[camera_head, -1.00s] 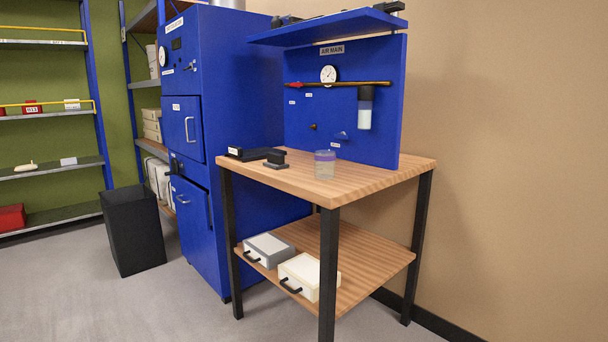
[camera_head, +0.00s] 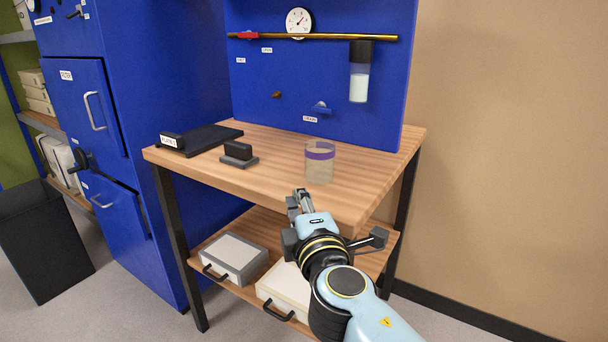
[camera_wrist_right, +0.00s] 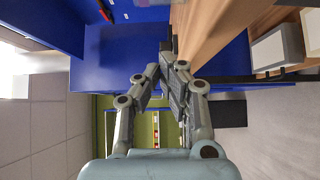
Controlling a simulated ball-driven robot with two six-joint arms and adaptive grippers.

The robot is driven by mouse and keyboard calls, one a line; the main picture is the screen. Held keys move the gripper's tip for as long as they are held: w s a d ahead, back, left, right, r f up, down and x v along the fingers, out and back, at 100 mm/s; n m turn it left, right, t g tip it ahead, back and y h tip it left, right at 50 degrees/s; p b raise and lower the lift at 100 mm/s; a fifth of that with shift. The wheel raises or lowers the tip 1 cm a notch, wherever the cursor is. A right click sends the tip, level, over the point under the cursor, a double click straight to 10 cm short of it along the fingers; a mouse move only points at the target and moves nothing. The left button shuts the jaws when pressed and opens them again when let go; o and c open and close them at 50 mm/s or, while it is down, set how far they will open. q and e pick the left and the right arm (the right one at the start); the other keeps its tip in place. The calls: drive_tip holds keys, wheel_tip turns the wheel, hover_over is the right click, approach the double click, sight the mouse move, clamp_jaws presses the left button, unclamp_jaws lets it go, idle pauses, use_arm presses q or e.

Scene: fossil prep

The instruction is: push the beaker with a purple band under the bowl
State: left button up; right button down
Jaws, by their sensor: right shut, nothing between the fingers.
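The beaker with a purple band (camera_head: 319,164) stands upright on the wooden bench top (camera_head: 270,165), near its right front part. It is clear, and the band runs around its upper part. A white-filled bowl (camera_head: 359,86) with a dark top hangs on the blue back panel, behind and to the right of the beaker. My right gripper (camera_head: 299,198) is shut and empty at the bench's front edge, just in front of the beaker and apart from it. Its fingers also show in the right wrist view (camera_wrist_right: 161,72). The beaker is not in the right wrist view. My left gripper is not in view.
A black block on a grey base (camera_head: 238,154) and a black flat tray (camera_head: 205,138) lie left on the bench. A small knob (camera_head: 320,107) is below the gold pipe (camera_head: 330,37). Two lidded boxes (camera_head: 235,258) sit on the lower shelf. Bench top around the beaker is clear.

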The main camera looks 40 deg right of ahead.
drive_tip(key=p+x, duration=0.1)
drive_tip(key=x, duration=0.6)
drive_tip(key=shift+w+d+r, duration=0.1)
drive_tip(key=shift+w, duration=0.15)
drive_tip(key=d, duration=0.1)
drive_tip(key=w+d, duration=0.1)
drive_tip(key=d, duration=0.1)
drive_tip(key=shift+w+d+p, duration=0.35)
drive_tip(key=shift+d+p, duration=0.05)
drive_tip(key=w+d+b, duration=0.2)
drive_tip(key=d, duration=0.3)
drive_tip(key=w+d+b, duration=0.2)
drive_tip(key=d, duration=0.4)
drive_tip(key=w+d+b, duration=0.3)
drive_tip(key=d, duration=0.2)
drive_tip(key=shift+d+f, duration=0.3)
drive_tip(key=shift+f, duration=0.05)
drive_tip(key=shift+w+d+r, duration=0.1)
drive_tip(key=shift+d, duration=0.25)
drive_tip(key=shift+d+r, duration=0.1)
drive_tip(key=shift+r, duration=0.05)
